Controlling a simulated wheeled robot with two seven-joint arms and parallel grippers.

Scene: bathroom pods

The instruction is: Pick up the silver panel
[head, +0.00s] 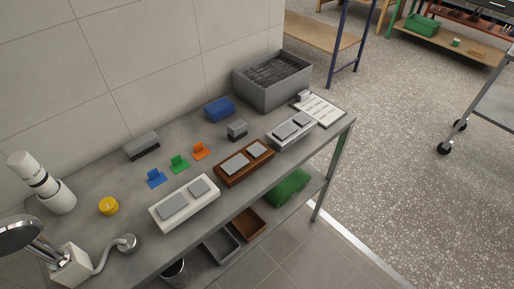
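The silver panel (304,137) is a light grey block with two darker grey pads on its top. It lies on the grey workbench (228,206), near the front edge toward the right end. It is the rightmost of three similar panels. A brown panel (234,181) lies to its left, and a white panel (192,218) lies further left. Neither of my grippers shows in the head view.
A grey crate (299,91) and a clipboard (330,113) sit near the silver panel. Small blue, green and orange pieces, a brush (141,143) and a shower head (20,233) are further left. Bins and a green case (288,187) are on the lower shelf.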

